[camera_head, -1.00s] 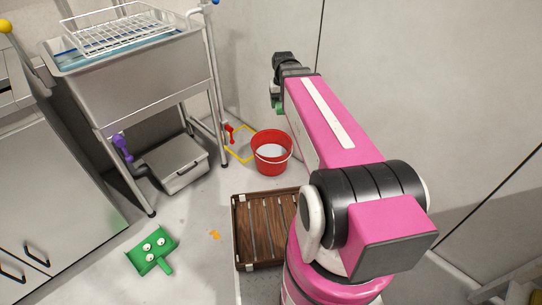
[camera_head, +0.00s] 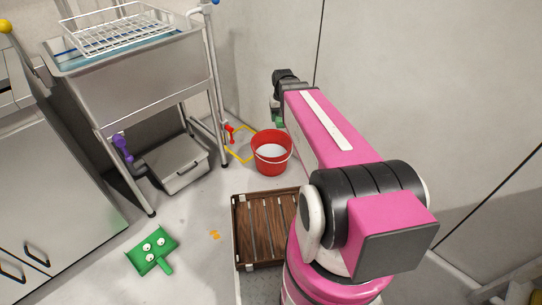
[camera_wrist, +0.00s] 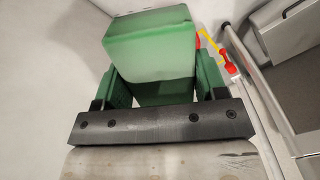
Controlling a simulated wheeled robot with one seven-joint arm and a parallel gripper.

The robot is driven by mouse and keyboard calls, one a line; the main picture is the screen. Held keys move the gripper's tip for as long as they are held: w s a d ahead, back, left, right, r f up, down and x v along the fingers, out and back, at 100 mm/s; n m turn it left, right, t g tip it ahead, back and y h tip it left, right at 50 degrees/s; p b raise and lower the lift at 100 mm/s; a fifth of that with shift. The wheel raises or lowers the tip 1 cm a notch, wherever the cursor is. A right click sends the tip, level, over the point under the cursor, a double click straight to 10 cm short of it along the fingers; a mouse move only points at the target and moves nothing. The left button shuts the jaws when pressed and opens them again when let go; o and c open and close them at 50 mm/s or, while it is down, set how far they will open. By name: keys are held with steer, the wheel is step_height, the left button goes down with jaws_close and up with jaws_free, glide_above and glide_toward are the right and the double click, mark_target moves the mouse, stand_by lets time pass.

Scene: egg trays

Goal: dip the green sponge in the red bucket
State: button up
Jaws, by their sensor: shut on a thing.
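The red bucket (camera_head: 271,160) stands upright on the floor near the wall, with pale contents inside. My gripper (camera_head: 278,118) is above the bucket's far rim in the head view, partly hidden by my arm. In the wrist view my gripper (camera_wrist: 162,75) is shut on the green sponge (camera_wrist: 150,45), a block held between its two green fingers. In the head view only a small green patch shows below my wrist, and I cannot tell sponge from fingers there. The sponge appears above the bucket, not inside it.
A metal sink stand (camera_head: 140,85) with a wire rack (camera_head: 118,32) is at left. A grey bin (camera_head: 180,170) sits under it. A brown slatted crate (camera_head: 236,225) and a green dustpan (camera_head: 152,250) lie on the floor. The wall is close behind the bucket.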

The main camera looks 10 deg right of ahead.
step_height(320, 180, down, 34)
steer(key=shift+r, duration=0.25)
stand_by(3.4)
stand_by(2.0)
steer(key=shift+r, duration=2)
